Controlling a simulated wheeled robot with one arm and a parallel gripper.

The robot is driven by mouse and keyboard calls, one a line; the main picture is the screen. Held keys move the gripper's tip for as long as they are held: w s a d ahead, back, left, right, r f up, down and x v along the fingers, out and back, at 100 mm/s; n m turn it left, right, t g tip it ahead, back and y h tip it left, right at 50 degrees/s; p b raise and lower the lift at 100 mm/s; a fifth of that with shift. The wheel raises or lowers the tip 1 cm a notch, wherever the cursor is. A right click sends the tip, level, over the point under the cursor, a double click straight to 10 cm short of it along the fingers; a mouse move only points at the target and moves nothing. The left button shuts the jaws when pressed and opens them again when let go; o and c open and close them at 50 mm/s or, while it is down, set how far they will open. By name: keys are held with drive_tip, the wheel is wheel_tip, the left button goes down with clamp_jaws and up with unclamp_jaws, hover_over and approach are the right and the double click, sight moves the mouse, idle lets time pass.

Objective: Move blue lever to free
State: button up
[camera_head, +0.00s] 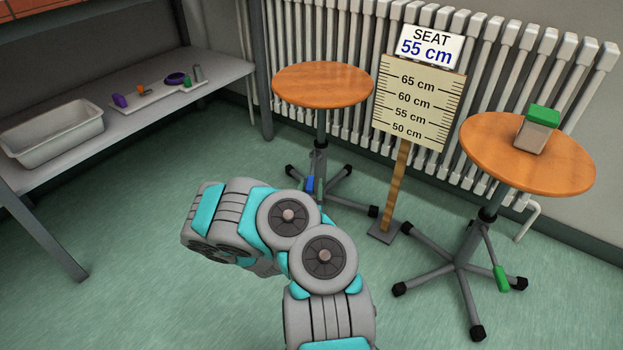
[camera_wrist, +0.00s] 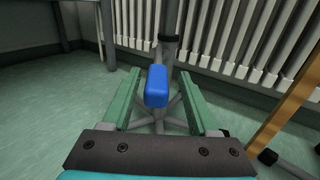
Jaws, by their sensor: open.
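The blue lever (camera_head: 309,183) hangs at the column of the left stool, below its round orange wooden seat (camera_head: 322,84). In the wrist view the lever's blue grip (camera_wrist: 157,86) stands close ahead, between the two green fingers. My gripper (camera_wrist: 157,76) is open, with a gap visible on each side of the lever. The stool's grey column (camera_wrist: 169,45) rises behind it. In the head view my arm hides the gripper. No marking for a free position is visible on the lever.
A sign (camera_head: 416,101) on a wooden post reads "SEAT 55 cm" over a height scale. The right stool (camera_head: 483,150) carries a green-topped block (camera_head: 537,130) and has a green lever (camera_head: 502,278). A radiator (camera_head: 345,50) stands behind. A bench at left holds a tub (camera_head: 52,138).

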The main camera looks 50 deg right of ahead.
sight(310, 192)
drive_tip(key=shift+p+v, duration=0.4)
drive_tip(key=shift+v, duration=1.7)
